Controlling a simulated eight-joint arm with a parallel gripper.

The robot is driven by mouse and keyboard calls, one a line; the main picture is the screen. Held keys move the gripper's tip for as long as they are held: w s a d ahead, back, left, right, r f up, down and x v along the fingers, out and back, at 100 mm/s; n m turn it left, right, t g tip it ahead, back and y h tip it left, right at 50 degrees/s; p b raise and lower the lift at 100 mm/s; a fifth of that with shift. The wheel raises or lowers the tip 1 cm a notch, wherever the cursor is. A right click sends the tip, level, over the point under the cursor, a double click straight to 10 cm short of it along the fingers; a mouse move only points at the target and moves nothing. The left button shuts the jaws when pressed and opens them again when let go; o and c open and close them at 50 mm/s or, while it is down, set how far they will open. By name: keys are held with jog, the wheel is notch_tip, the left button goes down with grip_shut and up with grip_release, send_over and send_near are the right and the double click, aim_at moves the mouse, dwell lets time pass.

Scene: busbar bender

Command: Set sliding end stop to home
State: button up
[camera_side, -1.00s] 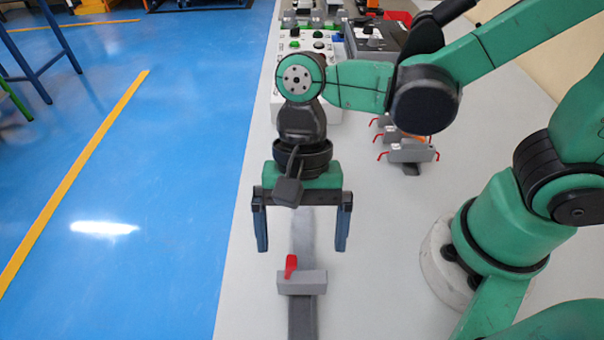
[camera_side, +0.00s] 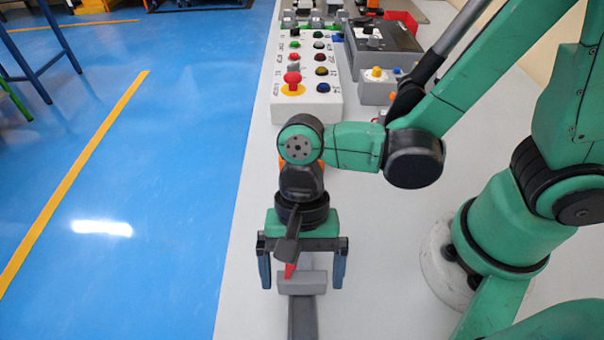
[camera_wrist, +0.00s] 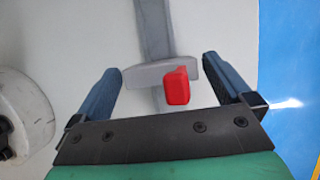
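The sliding end stop (camera_side: 302,283) is a grey block with a red lever (camera_side: 289,271), sitting across a dark grey rail (camera_side: 302,322) on the table. My gripper (camera_side: 303,286) is open above it, with one blue finger on either side of the block. In the wrist view the grey block (camera_wrist: 150,76) and red lever (camera_wrist: 176,86) lie between the open fingers, a gap showing at both sides. I cannot tell whether the fingertips are level with the block. My wrist hides the rail behind the stop in the side view.
A white control panel (camera_side: 308,108) with coloured buttons and a red emergency stop (camera_side: 292,84) stands farther back. A grey box with a yellow button (camera_side: 376,85) is to its right. The table is clear on both sides of the rail.

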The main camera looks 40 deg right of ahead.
grip_shut()
jog(key=w+d, duration=1)
jog(key=shift+w+d, duration=0.15)
jog(key=shift+w, duration=0.05)
jog(key=shift+o, duration=0.7)
grip_release()
jog(key=shift+r, duration=0.1)
jog(key=shift+v, duration=2.7)
